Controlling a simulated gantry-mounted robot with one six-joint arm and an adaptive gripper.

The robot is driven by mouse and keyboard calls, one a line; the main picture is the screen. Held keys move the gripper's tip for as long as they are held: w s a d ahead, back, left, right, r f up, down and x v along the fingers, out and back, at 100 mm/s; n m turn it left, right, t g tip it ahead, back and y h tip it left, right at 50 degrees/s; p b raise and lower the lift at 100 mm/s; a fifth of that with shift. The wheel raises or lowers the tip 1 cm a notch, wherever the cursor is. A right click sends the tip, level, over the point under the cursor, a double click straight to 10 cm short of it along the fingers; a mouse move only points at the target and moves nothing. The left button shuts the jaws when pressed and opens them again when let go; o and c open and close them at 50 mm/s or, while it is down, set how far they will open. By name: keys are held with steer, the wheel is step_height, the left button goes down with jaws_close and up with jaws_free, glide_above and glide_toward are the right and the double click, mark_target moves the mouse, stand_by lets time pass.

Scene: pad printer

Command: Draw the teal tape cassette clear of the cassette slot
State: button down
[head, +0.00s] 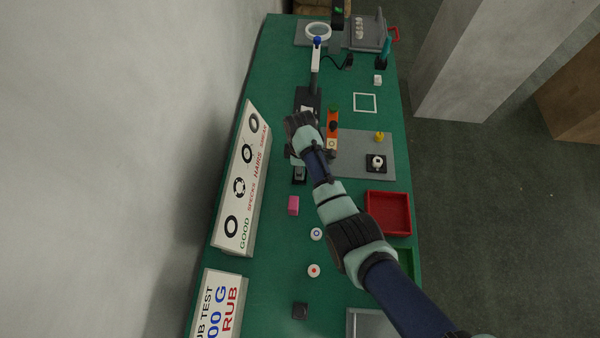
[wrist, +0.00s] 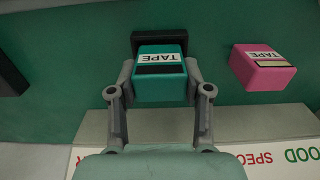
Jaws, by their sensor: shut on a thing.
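The teal tape cassette (wrist: 160,82), labelled TAPE, is between the two fingers of my gripper (wrist: 159,92) in the wrist view. The fingers press on its left and right sides. The dark cassette slot (wrist: 160,38) shows just behind the cassette's far edge; I cannot tell whether part of the cassette is still inside it. In the head view my gripper (head: 298,150) is over the left part of the green bench, and my wrist hides the cassette. A dark block with a grey top (head: 299,174) shows just below my gripper there.
A pink TAPE cassette (wrist: 262,68) lies to the right in the wrist view, apart from my gripper; it also shows in the head view (head: 293,205). The sign board (head: 241,185) runs along the left edge. A red tray (head: 388,212) stands at the right.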

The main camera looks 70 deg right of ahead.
step_height(320, 180, up, 5)
steer(key=p, duration=0.5)
steer(key=shift+f, duration=0.15)
steer(key=shift+f, duration=0.1)
